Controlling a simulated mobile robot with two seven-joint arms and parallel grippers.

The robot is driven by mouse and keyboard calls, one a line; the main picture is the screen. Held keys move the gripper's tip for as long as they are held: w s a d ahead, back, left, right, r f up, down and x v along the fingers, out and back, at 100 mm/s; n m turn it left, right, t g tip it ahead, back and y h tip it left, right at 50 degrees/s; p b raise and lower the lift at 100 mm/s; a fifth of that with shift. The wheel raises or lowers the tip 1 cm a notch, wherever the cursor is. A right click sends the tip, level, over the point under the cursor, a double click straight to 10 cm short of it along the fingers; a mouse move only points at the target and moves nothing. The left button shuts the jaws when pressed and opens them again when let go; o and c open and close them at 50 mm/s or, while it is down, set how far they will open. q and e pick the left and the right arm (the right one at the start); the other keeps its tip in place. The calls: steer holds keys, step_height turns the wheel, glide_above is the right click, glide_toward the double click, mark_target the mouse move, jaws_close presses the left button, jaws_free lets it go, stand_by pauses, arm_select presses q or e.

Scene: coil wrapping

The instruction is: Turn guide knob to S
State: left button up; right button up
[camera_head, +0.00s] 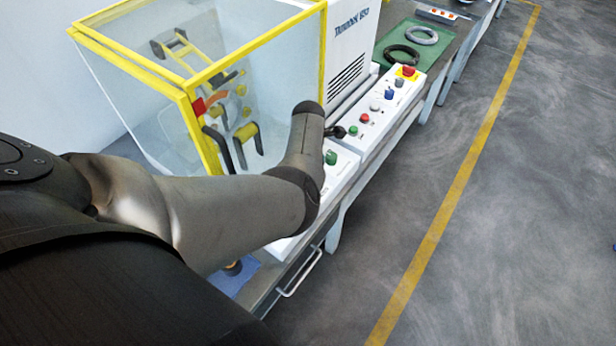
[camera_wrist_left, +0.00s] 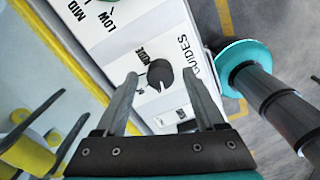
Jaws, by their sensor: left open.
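The black guide knob (camera_wrist_left: 160,74) sits on a white panel with the word GUIDES printed beside it, in the left wrist view. A WIDE label stands close to the knob. Other small marks around it are too small to read, and I cannot tell which mark it points to. My left gripper (camera_wrist_left: 159,78) is open, with one finger to each side of the knob in this view. I cannot tell whether the fingers touch it. In the head view my left arm hides the gripper, and I cannot make out the guide knob. My right gripper is not in view.
Another dial with LOW and MID labels is on the panel's upper left. A clear guard box with a yellow frame (camera_head: 190,92) stands left of the white control panel (camera_head: 378,124), which carries several buttons. A green mat (camera_head: 398,36) with two rings lies behind. Floor at right is clear.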

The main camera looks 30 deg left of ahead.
arm_select(q)
step_height(320, 180, up, 15)
steer(key=p, duration=0.3)
stand_by(0.4)
stand_by(0.4)
